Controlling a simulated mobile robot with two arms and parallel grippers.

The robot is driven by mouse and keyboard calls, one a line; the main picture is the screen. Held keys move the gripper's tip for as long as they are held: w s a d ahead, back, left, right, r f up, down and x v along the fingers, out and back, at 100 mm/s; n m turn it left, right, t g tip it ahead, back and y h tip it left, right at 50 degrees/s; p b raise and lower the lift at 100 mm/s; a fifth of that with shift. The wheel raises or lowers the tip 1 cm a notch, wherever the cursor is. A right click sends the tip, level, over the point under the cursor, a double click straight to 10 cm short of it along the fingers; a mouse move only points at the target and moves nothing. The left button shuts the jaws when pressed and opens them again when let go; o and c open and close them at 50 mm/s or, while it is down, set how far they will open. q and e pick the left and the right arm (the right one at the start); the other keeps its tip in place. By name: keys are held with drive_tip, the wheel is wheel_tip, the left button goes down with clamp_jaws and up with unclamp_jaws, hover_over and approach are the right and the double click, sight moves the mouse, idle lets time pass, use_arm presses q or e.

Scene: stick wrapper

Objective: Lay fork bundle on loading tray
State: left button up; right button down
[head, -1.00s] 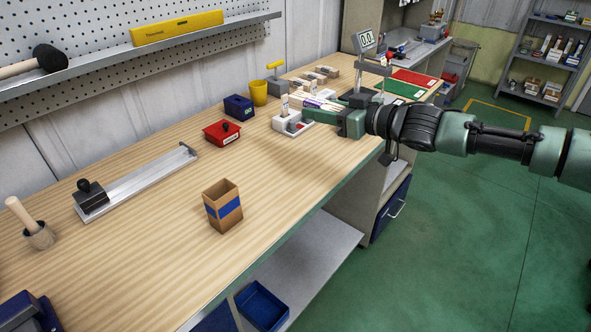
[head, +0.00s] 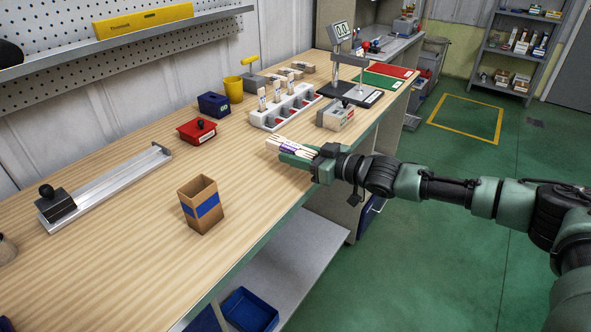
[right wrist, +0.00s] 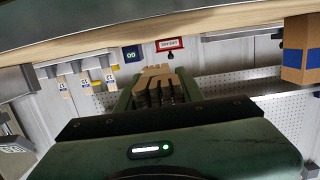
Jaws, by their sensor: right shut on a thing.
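In the right wrist view the fork heads of the bundle (right wrist: 158,84) point away between the fingers. A long silver channel-like tray (head: 115,183), which looks like the loading tray, lies on the bench at left. A black block with a knob (head: 55,203) sits at its near end; the rest of the channel is empty. My left gripper is not in view.
The white rack (head: 284,108), red box (head: 197,131), blue box (head: 213,104) and yellow cup (head: 233,89) stand toward the back. An open cardboard box (head: 202,207) stands near the front edge. Bare bench lies between the bundle and the silver channel.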

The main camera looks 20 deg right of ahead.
sight(295, 173)
wheel_tip(295, 173, down, 4)
drive_tip(key=shift+f, duration=0.1)
